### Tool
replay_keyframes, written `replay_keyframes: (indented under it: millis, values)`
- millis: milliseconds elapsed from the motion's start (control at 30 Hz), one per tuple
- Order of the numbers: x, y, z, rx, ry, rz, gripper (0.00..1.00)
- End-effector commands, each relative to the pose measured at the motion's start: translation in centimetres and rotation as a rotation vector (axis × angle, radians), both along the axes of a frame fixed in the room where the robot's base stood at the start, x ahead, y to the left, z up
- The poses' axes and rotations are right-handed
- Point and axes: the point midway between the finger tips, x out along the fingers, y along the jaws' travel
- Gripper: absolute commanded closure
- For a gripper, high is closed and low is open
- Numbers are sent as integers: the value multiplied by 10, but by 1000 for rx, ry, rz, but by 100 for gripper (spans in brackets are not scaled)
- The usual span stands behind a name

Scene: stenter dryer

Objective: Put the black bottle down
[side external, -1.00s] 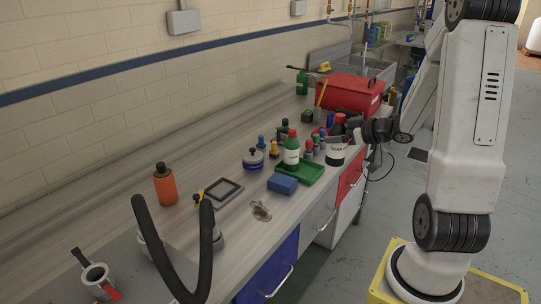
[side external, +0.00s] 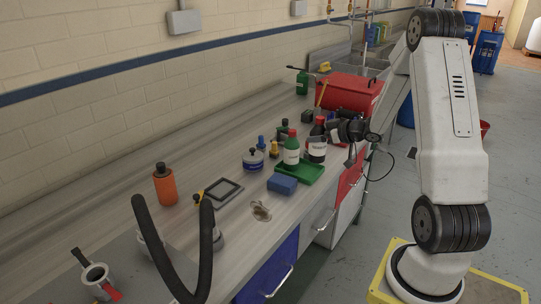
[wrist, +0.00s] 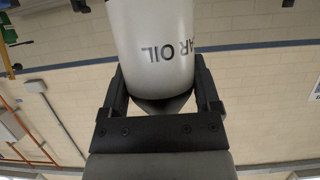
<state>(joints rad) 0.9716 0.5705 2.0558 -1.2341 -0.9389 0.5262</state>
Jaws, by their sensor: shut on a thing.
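The black bottle (side external: 317,149) has a red cap and a white label. My gripper (side external: 327,131) reaches in from the right and is shut on the bottle. In the wrist view the bottle's white label (wrist: 152,40), with part of the words "AR OIL", sits between both fingers. The bottle's cap is out of that view.
A blue block (side external: 282,184) lies at the tray's near edge. A blue-lidded pot (side external: 253,160) and a yellow-topped item (side external: 274,150) stand left of the tray. A red toolbox (side external: 349,92) sits behind. Bare worktop (side external: 130,190) runs along the wall.

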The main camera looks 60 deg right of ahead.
Motion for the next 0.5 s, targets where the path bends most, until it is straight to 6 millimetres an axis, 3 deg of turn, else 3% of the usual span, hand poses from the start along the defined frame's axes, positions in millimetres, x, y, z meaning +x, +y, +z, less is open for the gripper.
replay_keyframes:
  millis: [300, 500]
  values:
    - [23, -14, -33, -1, 0, 1, 99]
    - [31, -20, -44, -1, -1, 0, 99]
